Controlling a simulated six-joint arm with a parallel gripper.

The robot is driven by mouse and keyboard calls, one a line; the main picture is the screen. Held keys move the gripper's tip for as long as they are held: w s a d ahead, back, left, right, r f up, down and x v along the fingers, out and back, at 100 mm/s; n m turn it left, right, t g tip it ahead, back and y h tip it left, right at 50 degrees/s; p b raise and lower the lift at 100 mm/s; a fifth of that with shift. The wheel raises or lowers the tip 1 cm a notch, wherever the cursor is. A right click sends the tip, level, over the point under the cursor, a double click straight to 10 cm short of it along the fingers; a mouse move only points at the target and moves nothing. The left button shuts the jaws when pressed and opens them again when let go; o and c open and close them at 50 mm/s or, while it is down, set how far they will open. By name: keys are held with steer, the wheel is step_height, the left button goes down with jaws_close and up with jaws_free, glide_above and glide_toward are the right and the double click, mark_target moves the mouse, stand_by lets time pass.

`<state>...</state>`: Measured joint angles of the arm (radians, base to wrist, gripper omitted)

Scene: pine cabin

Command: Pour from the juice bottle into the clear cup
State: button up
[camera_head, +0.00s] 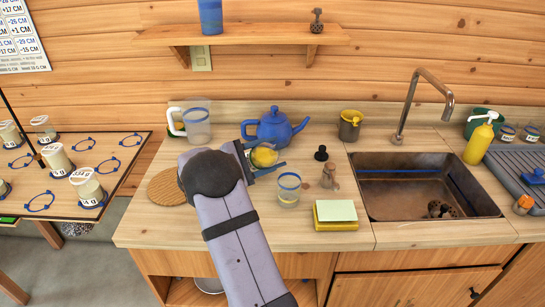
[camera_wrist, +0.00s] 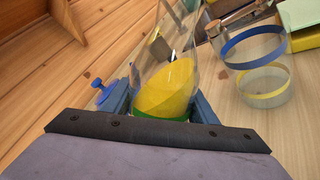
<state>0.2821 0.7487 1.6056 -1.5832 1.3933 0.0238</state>
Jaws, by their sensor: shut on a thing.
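The juice bottle (camera_wrist: 165,85) is clear with yellow juice in its lower part and a green band near its base. My gripper (camera_wrist: 160,106) is shut on it, one blue finger on each side. In the head view the bottle (camera_head: 264,157) is mostly hidden by my gripper, and only its yellow part shows clearly. The juice surface slants across the bottle in the wrist view. The clear cup (camera_head: 288,188) stands upright on the counter, just right of my gripper. In the wrist view the cup (camera_wrist: 256,68) has a blue band near its rim and a yellow ring low down. The bottle and cup look apart.
A blue teapot (camera_head: 274,126) and clear pitcher (camera_head: 197,124) stand behind my gripper. The sink (camera_head: 425,187) lies further right. A cork mat (camera_head: 164,190) lies left.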

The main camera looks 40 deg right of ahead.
steer(key=shift+w+f+m+b, duration=0.45)
steer(key=shift+m+b, duration=0.45)
steer(key=shift+b, duration=1)
steer(key=shift+w+r+m+t+b, duration=0.35)
steer(key=shift+r+m+b, duration=0.45)
steer(key=shift+b, duration=0.6)
steer(key=shift+w+r+m+t+b, duration=0.1)
steer(key=shift+r+m+t+b, duration=0.15)
steer(key=shift+r+m+b, duration=0.5)
steer(key=shift+r+m+b, duration=0.65)
steer(key=shift+m+b, duration=0.1)
steer(key=shift+b, duration=0.85)
steer(key=shift+f+n+p, duration=0.5)
steer(key=shift+f+n, duration=0.3)
steer(key=shift+f, duration=0.1)
